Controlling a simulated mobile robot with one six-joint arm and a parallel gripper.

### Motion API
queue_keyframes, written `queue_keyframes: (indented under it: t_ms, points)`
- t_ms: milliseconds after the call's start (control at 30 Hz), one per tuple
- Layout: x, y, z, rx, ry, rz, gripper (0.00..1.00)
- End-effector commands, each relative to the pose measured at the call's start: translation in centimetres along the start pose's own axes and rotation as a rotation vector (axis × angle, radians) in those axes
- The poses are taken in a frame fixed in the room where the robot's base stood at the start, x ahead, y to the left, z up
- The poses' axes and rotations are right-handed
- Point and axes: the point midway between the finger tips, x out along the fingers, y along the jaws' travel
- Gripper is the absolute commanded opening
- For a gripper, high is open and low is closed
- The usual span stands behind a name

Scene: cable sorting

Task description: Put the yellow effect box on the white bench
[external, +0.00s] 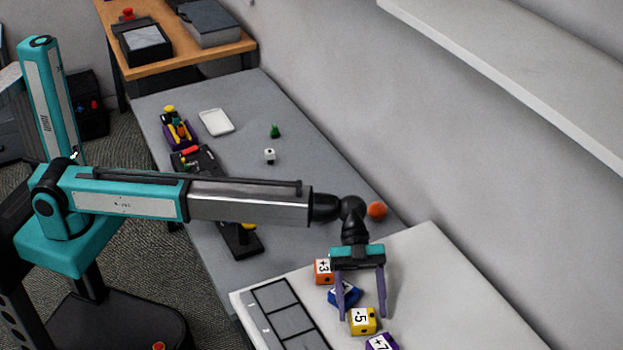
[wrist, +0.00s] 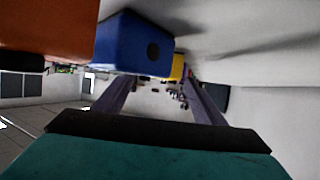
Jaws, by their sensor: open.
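The yellow effect box (external: 361,321), marked -5, rests on the white bench (external: 430,265) between a blue box (external: 343,294) and a purple box (external: 381,342) marked +7. My gripper (external: 361,308) is open, with its two purple fingers hanging over the bench around the blue and yellow boxes in the picture. Whether a finger touches a box cannot be told. In the wrist view the yellow box (wrist: 178,67) shows small beyond the blue box (wrist: 135,43), near the fingertips (wrist: 160,85). Nothing shows held between the fingers.
An orange box (external: 323,271) marked +3 stands behind the blue one. A grey sectioned panel (external: 288,315) lies at the bench's left. The grey table (external: 320,180) holds an orange ball (external: 377,210), a white tray (external: 216,122) and small items. The bench's right side is clear.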

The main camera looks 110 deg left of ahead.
Motion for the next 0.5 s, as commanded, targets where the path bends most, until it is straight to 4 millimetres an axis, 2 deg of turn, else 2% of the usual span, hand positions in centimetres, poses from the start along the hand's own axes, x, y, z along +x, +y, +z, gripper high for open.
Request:
queue_keyframes:
  t_ms: [233,500]
  points:
    - [-3.5,0.0,0.2,-0.001,0.000,-0.001,0.64]
    - [-5.0,0.0,0.0,0.000,0.000,0.001,0.64]
